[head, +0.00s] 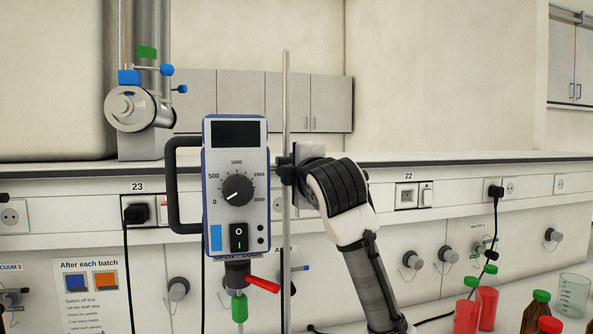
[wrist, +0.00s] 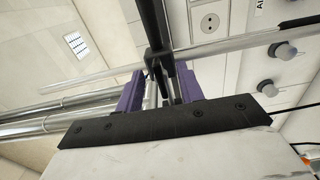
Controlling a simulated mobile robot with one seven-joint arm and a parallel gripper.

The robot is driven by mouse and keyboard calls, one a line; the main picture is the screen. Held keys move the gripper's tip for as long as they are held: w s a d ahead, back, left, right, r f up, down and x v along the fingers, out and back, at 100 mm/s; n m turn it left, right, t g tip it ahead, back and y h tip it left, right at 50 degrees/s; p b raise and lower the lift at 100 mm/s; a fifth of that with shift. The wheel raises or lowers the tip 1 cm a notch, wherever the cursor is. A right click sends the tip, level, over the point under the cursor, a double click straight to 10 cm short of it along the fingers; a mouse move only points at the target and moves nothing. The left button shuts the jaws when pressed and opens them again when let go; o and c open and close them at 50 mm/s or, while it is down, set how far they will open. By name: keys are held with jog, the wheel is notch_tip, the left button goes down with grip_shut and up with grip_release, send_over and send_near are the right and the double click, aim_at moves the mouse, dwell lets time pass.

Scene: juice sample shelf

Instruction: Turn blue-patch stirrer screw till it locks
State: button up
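The stirrer (head: 235,185) is a blue and grey box with a dial, a black switch and a black side handle. Its blue patch (head: 215,237) is at the lower left of its front. A black clamp (head: 284,174) joins it to an upright metal rod (head: 287,110). My gripper (head: 304,157) is at the right of the rod, close to the clamp, its fingers mostly hidden. In the wrist view the purple fingers (wrist: 158,90) stand apart, with a black clamp or screw part (wrist: 157,48) reaching between them. Gaps show beside it; contact is unclear.
Below the stirrer are a red lever (head: 263,284) and a green piece (head: 239,309). Red tubes (head: 487,305), a green-capped bottle (head: 536,310) and a beaker (head: 572,293) stand lower right. A large metal column (head: 143,100) is at left, and a black cable (head: 495,225) hangs at right.

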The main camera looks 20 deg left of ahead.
jog(key=b+v, duration=0.5)
jog(key=v, duration=0.8)
jog(key=shift+s+d, duration=0.25)
jog(key=shift+s, duration=0.1)
